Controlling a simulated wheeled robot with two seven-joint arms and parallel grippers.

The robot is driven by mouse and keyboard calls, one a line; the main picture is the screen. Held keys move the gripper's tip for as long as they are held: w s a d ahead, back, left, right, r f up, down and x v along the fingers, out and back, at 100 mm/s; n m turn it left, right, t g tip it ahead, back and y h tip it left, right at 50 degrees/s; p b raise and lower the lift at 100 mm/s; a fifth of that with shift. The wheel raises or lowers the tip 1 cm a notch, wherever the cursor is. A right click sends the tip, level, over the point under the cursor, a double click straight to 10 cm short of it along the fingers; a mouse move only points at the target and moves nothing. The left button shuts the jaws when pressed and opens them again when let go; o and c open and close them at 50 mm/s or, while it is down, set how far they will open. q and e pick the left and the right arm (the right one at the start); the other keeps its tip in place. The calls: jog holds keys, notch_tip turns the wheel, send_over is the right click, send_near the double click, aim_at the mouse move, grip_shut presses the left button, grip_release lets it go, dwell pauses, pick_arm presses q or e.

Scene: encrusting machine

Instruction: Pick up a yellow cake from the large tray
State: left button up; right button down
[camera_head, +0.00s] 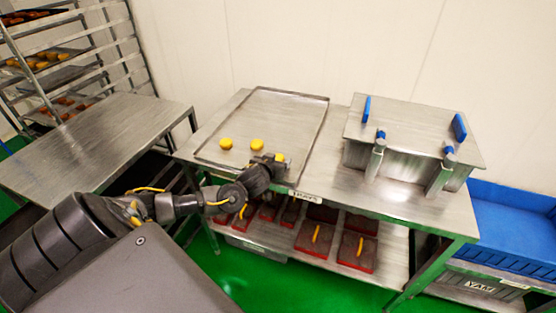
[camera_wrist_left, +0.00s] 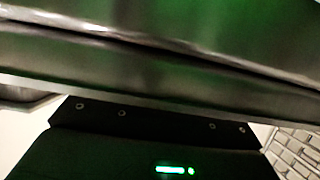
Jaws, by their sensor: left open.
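The large tray (camera_head: 290,110) is a flat metal sheet with a low rim on a steel table. Two round yellow cakes, one on the left (camera_head: 226,143) and one to its right (camera_head: 257,144), sit apart on the tray's front part. A small yellow patch (camera_head: 279,157), perhaps a third cake, shows right at my left gripper (camera_head: 273,161). My left gripper is open at the tray's front edge, just in front of the right cake. Its fingertips are hard to make out, so I cannot tell whether it touches the yellow patch. My right gripper is out of view.
A steel box-like unit with blue handles (camera_head: 408,132) stands on the table to the right. A bare steel table (camera_head: 95,140) and a tray rack (camera_head: 70,60) are left. Blue crates (camera_head: 510,230) stand right.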

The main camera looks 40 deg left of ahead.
pick_arm(q)
jog(key=c, duration=1.1)
jog(key=shift+r, duration=0.1)
jog(key=shift+r, duration=0.2)
notch_tip(320, 180, up, 3)
jog(key=shift+f+b, duration=0.2)
jog(key=shift+b, duration=0.1)
jog(key=s+r, duration=0.3)
jog(key=s, duration=0.1)
jog(key=s+a+r, duration=0.1)
jog(key=s+r, duration=0.2)
jog(key=s, duration=0.2)
jog(key=s+a+r+p, duration=0.1)
jog(key=s+r, duration=0.2)
jog(key=s, duration=0.1)
jog(key=shift+s+a+r, duration=0.15)
jog(key=shift+s+r, duration=0.25)
